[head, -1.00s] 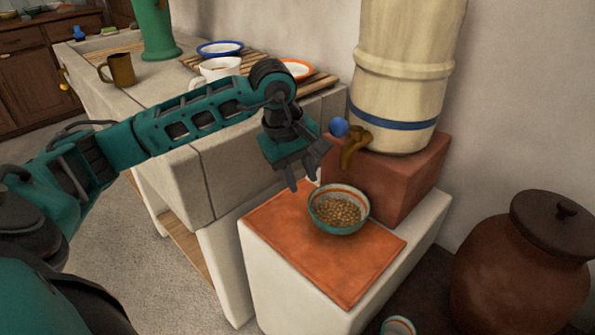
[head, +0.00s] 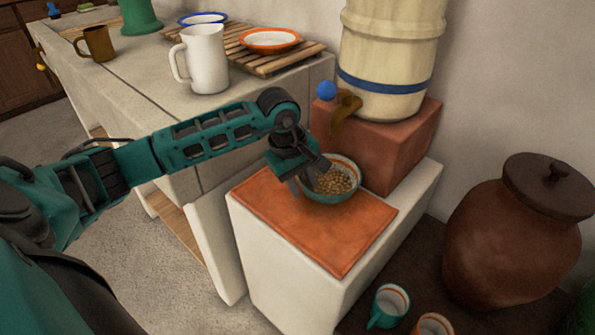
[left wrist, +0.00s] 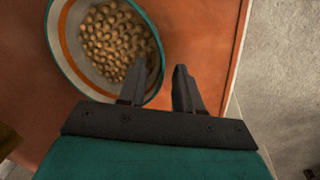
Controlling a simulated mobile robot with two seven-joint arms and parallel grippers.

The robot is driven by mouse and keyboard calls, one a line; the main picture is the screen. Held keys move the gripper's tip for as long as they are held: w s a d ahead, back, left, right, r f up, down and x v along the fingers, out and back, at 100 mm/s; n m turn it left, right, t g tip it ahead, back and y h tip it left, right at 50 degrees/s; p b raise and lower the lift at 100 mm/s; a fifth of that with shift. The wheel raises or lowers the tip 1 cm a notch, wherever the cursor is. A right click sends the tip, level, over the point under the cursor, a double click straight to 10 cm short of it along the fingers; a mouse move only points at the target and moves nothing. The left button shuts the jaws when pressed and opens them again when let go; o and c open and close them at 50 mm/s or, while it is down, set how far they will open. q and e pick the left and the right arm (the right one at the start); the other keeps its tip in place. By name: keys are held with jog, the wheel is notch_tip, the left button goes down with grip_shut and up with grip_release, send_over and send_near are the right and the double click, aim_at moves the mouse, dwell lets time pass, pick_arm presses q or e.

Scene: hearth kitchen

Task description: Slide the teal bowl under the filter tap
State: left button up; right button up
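The teal bowl (head: 328,198) has an orange stripe inside, holds many small beige pieces, and stands upright on an orange tile (head: 335,240). It also shows in the left wrist view (left wrist: 64,62). My left gripper (head: 306,183) is open at the bowl's near-left rim. In the left wrist view its fingers (left wrist: 162,88) lie on either side of the rim, one over the inside; contact cannot be told. My right gripper is out of view.
The filter stands on a red block (head: 385,150) behind the tile. A stone counter (head: 125,85) with a white pitcher (head: 205,60) and slatted rack (head: 280,60) is at left. A lidded brown jar (head: 510,240) and two cups (head: 388,306) stand lower right. The tile's front is clear.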

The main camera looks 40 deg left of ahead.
pick_arm(q)
jog(key=shift+w+f, duration=0.1)
jog(key=shift+f, duration=0.35)
grip_shut()
dwell(0.4)
